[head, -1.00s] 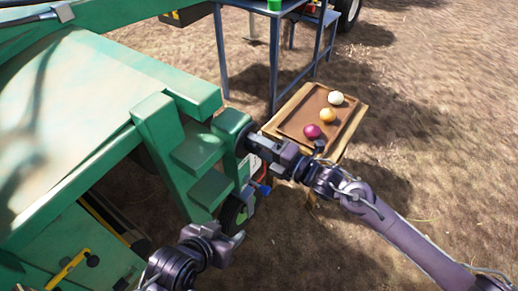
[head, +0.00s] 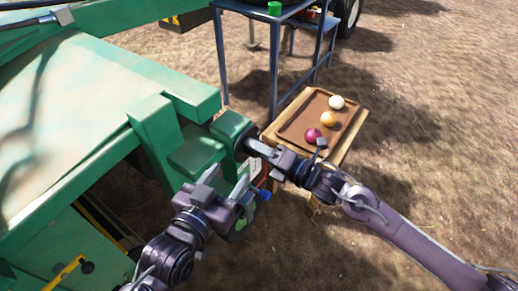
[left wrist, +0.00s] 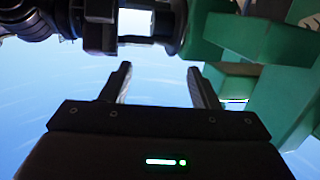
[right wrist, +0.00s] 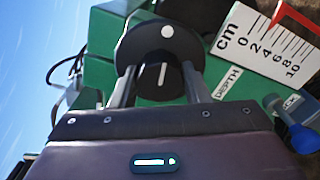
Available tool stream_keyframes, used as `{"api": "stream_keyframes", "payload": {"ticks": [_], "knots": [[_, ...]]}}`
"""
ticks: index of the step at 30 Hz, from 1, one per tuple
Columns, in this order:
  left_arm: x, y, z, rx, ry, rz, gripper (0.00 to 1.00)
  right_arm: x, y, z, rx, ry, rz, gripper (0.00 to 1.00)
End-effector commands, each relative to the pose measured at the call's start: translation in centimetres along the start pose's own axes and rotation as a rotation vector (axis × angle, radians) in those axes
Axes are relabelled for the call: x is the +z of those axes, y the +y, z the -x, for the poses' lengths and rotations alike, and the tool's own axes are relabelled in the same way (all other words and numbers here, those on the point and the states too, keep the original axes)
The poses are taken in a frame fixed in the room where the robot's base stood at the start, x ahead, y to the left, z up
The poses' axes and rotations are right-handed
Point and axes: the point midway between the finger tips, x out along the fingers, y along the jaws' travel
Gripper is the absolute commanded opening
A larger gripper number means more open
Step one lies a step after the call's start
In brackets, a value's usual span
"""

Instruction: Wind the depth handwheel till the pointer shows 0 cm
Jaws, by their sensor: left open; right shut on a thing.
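The black depth handwheel (right wrist: 135,47), with a pale knob on its face, shows in the right wrist view. My right gripper (right wrist: 158,85) is shut on its dark hub, which has a white line. In the head view my right gripper (head: 256,149) meets the handwheel (head: 242,141) at the green machine's side. The white cm scale (right wrist: 268,48) is marked 0 to 10. The red pointer (right wrist: 297,17) is at its upper edge, with its tip towards the low-number end; the exact reading is unclear. My left gripper (head: 232,205) is open and empty, below the right one; its fingers (left wrist: 160,82) are apart.
A blue-tipped lever (right wrist: 300,136) stands beside the scale, also near my left gripper in the head view (head: 264,195). Green machine steps (head: 195,155) are close left. A wooden tray (head: 290,130) with three onions stands behind my right gripper.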

Motion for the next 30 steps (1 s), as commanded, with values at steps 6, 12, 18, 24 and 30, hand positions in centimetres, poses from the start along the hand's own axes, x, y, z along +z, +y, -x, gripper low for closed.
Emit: {"api": "stream_keyframes", "payload": {"ticks": [6,12,18,24,30], "knots": [[0.0,0.0,0.0,0.000,-0.001,0.000,0.55,-0.1,-0.1,0.0,-0.002,0.003,-0.002,0.58],[0.0,0.0,0.0,0.000,-0.001,0.000,0.55,-0.1,-0.1,0.0,-0.001,0.001,-0.002,0.64],[0.0,0.0,0.0,0.001,-0.008,0.000,0.55,0.0,0.0,0.4,-0.002,0.001,-0.001,0.64],[3.7,0.2,0.7,0.002,-0.166,0.009,0.55,-0.1,-0.1,2.9,-0.005,0.003,-0.001,0.64],[7.2,0.5,1.8,0.008,-0.332,0.016,0.55,-0.1,-0.1,5.9,-0.006,0.003,-0.002,0.64]]}}
